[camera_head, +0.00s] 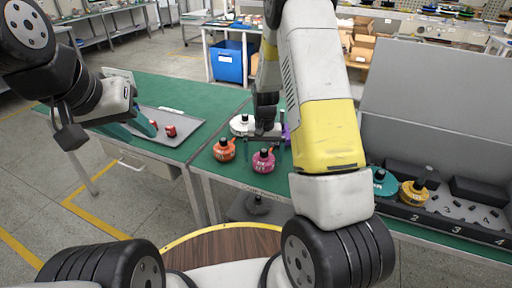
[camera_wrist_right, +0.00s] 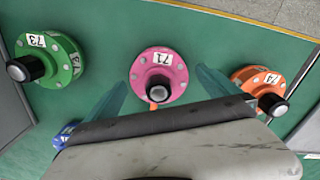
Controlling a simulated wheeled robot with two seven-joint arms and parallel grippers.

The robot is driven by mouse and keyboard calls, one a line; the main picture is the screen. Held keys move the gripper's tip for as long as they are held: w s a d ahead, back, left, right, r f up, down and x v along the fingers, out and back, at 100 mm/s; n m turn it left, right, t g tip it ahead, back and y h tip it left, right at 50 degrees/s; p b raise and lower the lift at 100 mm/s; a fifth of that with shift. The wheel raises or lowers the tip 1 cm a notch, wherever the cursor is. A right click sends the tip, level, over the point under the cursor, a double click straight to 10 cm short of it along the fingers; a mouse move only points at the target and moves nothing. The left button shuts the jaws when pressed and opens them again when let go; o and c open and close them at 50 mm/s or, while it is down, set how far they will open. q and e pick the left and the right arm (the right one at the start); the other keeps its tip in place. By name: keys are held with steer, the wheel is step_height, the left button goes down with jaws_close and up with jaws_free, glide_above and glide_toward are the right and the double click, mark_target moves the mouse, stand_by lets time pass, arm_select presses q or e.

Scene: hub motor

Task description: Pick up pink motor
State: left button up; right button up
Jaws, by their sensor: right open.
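The pink motor (camera_head: 263,166) stands on the green table with its black shaft upward. In the right wrist view the pink motor (camera_wrist_right: 172,66), labelled 71, shows ahead of the open teal fingers of my right gripper (camera_wrist_right: 160,88), roughly centred between them. In the head view my right gripper (camera_head: 265,140) hangs just behind and above the pink motor, and I see nothing held in it. My left gripper (camera_head: 130,125) is at the left over the grey tray's edge, fingers apart, away from the pink motor.
Close by are an orange motor (camera_head: 224,152), also in the wrist view (camera_wrist_right: 246,76), a green motor (camera_wrist_right: 62,58) and a blue one (camera_wrist_right: 62,136). Red parts (camera_head: 170,131) lie on the tray (camera_head: 184,140). A numbered holder (camera_head: 456,228) with teal and gold motors stands right.

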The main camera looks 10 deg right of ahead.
steer(key=shift+f, duration=0.65)
steer(key=c, duration=2)
steer(key=shift+c, duration=0.7)
steer(key=shift+r, duration=0.1)
